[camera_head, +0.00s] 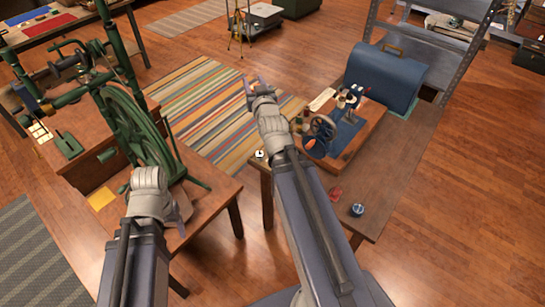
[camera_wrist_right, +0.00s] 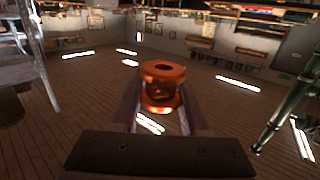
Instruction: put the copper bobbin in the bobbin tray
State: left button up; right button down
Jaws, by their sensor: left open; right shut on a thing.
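The copper bobbin (camera_wrist_right: 160,85) is a shiny orange spool, upright between the fingers of my right gripper in the right wrist view. My right gripper (camera_wrist_right: 162,112) is shut on it. In the head view my right gripper (camera_head: 254,86) is raised over the striped rug, and the bobbin cannot be made out there. My left gripper (camera_head: 182,206) is partly hidden by its wrist, low at the edge of the left workbench; it is open. I cannot tell which thing is the bobbin tray.
A green wheeled machine (camera_head: 139,130) stands on the left workbench (camera_head: 212,200). The right table (camera_head: 376,190) holds a hand-wheel sewing machine (camera_head: 322,130), a blue case (camera_head: 384,78) and a small blue round item (camera_head: 357,209). Open floor and a striped rug (camera_head: 205,115) lie between.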

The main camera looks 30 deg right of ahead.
jog(key=w+d+f+b, duration=0.1)
jog(key=d+f+b, duration=0.2)
jog(key=f+b, duration=0.8)
jog(key=w+d+f+m+h+b, duration=0.1)
jog(key=w+d+f+b, duration=0.1)
jog(key=f+b, duration=0.9)
jog(key=w+d+f+h+b, duration=0.1)
jog(key=d+f+b, duration=0.3)
jog(key=f+b, duration=0.7)
jog(key=shift+w+f+m+g, duration=0.3)
jog(key=shift+w+f+m, duration=0.15)
jog(key=shift+f, duration=0.2)
notch_tip(320, 180, down, 10)
jog(key=b, duration=1)
jog(key=shift+f, duration=0.1)
jog(key=c, duration=0.9)
grip_release()
jog(key=shift+f+b, duration=0.1)
jog(key=shift+b, duration=0.25)
jog(key=shift+o, duration=1.1)
